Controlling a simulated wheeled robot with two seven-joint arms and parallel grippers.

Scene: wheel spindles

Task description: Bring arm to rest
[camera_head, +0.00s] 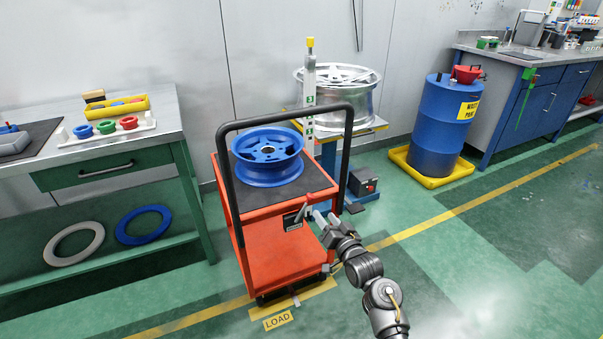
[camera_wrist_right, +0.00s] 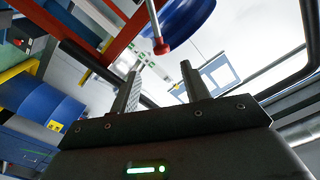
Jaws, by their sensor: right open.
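My right arm comes in from the bottom of the head view. Its gripper (camera_head: 314,217) is open and empty, in front of the right side of the orange cart (camera_head: 270,250). In the right wrist view the two fingers (camera_wrist_right: 160,88) stand apart with nothing between them. A blue wheel (camera_head: 267,155) lies on the dark mat on top of the cart. Part of it also shows in the right wrist view (camera_wrist_right: 185,18). My left gripper is not in view.
A silver wheel (camera_head: 345,92) sits on a stand behind the cart. A blue barrel (camera_head: 445,125) stands in a yellow tray at the right. A workbench (camera_head: 60,160) with coloured rings is at the left. Green floor to the right of my arm is clear.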

